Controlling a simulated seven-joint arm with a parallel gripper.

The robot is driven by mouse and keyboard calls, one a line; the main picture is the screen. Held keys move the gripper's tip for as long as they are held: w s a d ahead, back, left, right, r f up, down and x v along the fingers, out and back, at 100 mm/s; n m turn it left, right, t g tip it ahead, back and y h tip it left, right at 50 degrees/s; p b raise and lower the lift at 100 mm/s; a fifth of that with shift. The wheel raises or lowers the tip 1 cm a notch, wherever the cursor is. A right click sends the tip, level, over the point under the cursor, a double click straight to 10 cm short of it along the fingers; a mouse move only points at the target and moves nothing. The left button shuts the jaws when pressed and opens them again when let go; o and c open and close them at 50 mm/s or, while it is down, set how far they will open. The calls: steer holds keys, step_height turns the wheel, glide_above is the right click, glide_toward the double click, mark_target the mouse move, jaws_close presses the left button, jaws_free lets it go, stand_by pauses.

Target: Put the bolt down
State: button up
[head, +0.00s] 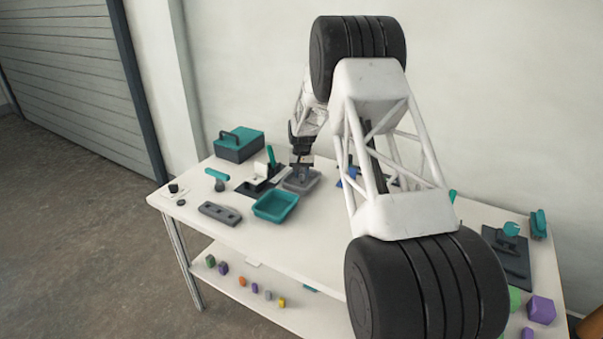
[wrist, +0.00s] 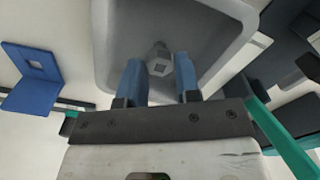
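The bolt (wrist: 159,66) is a small grey piece with a square-looking end. In the wrist view it is inside the grey tray (wrist: 102,45), between and just beyond my blue fingertips. My gripper (wrist: 159,72) points down into this tray, and its fingers stand apart with a narrow gap beside the bolt, so it looks open. In the head view my gripper (head: 301,165) is over the grey tray (head: 316,180) at the back of the table; the bolt cannot be made out there.
A teal tray (head: 275,206) stands just in front of the grey one. A dark block with holes (head: 220,213), a teal-lidded box (head: 239,146) and a teal-handled tool (head: 217,177) are to the left. A blue bracket (wrist: 32,80) lies beside the grey tray.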

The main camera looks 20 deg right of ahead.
mark_target(301, 176)
steer(key=o, duration=0.3)
steer(key=shift+r, duration=0.1)
step_height(301, 176, up, 12)
stand_by(0.8)
stand_by(0.4)
steer(key=shift+r, duration=0.1)
